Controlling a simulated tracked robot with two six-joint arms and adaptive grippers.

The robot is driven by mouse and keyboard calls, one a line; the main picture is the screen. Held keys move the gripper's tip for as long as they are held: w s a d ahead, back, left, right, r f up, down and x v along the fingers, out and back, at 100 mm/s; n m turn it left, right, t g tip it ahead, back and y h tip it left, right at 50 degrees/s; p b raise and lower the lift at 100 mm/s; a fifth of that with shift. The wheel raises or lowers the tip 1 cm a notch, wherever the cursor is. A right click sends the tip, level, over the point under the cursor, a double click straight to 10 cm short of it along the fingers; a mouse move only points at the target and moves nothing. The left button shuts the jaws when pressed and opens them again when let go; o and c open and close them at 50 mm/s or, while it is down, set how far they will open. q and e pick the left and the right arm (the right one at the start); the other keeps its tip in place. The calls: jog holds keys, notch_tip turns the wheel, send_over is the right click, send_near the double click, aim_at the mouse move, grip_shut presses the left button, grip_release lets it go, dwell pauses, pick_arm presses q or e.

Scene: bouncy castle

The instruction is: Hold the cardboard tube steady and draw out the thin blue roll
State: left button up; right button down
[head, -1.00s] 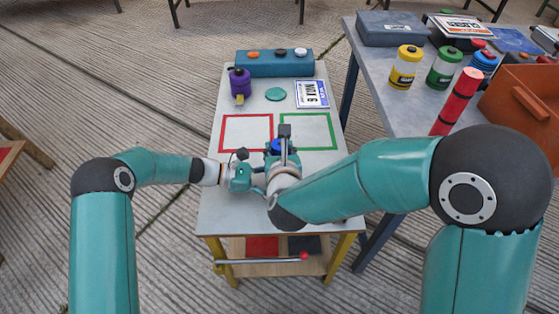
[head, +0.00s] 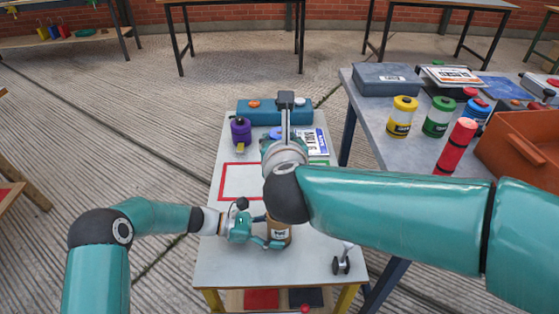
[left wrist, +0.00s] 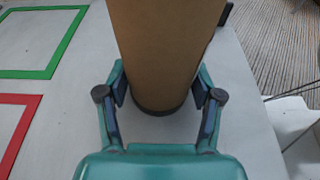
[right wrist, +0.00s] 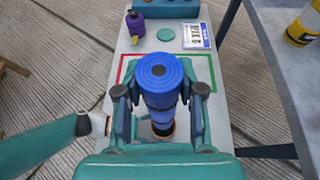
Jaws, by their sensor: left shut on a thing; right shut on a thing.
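The brown cardboard tube (head: 279,235) stands upright near the front of the narrow grey table. It fills the top of the left wrist view (left wrist: 168,45). My left gripper (head: 268,242) is shut around the tube low down, its fingers on both sides (left wrist: 159,95). My right gripper (right wrist: 160,108) is shut on the blue roll (right wrist: 159,72), which is upright and high above the table. The roll's lower end is over the tube's mouth (right wrist: 164,129); I cannot tell whether its tip is still inside. In the head view my right arm hides most of the roll.
A red outlined square (head: 239,182) lies on the table, and a green one partly shows. A purple bottle (head: 240,131), a teal box (head: 268,113) and a number plate (head: 314,142) are behind. A small grey-and-black object (head: 342,262) is at front right. The side table (head: 400,152) is crowded.

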dwell(0.3)
pick_arm(q)
jog(key=o, duration=0.9)
jog(key=shift+o, duration=0.2)
